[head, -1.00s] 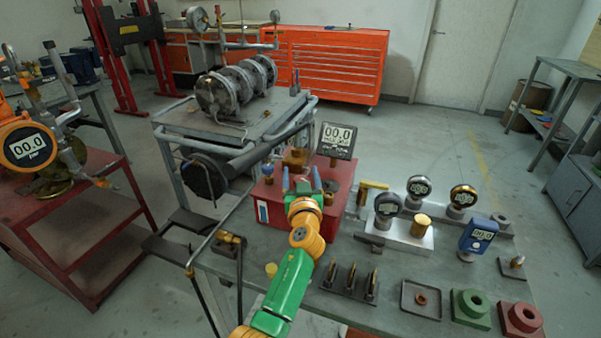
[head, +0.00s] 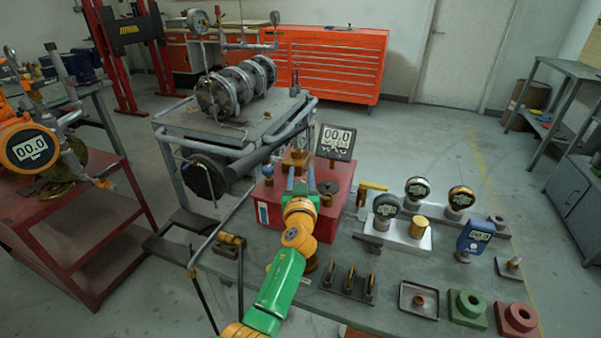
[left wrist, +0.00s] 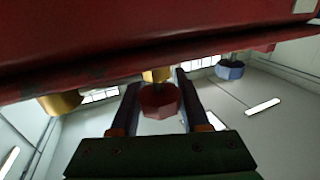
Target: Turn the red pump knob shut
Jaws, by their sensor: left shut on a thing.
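The red pump (head: 268,212) is a red box on the grey bench, with fittings on top. In the left wrist view its red body (left wrist: 120,35) fills the upper part. The red knob (left wrist: 158,101) hangs on a brass stem between the two fingers of my left gripper (left wrist: 157,88), which is shut on it. In the head view my left gripper (head: 301,174) reaches over the pump's front, and the red knob is hidden there. A blue knob (head: 267,170) stands left of the gripper, apart from it; it also shows in the left wrist view (left wrist: 229,69). My right gripper is in neither view.
A digital gauge (head: 336,142) reading 00.0 stands behind the gripper. Round gauges (head: 417,187), a blue gauge (head: 476,235) and a green block (head: 468,307) are on the bench to the right. A pipe-framed cart (head: 235,125) stands behind the pump.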

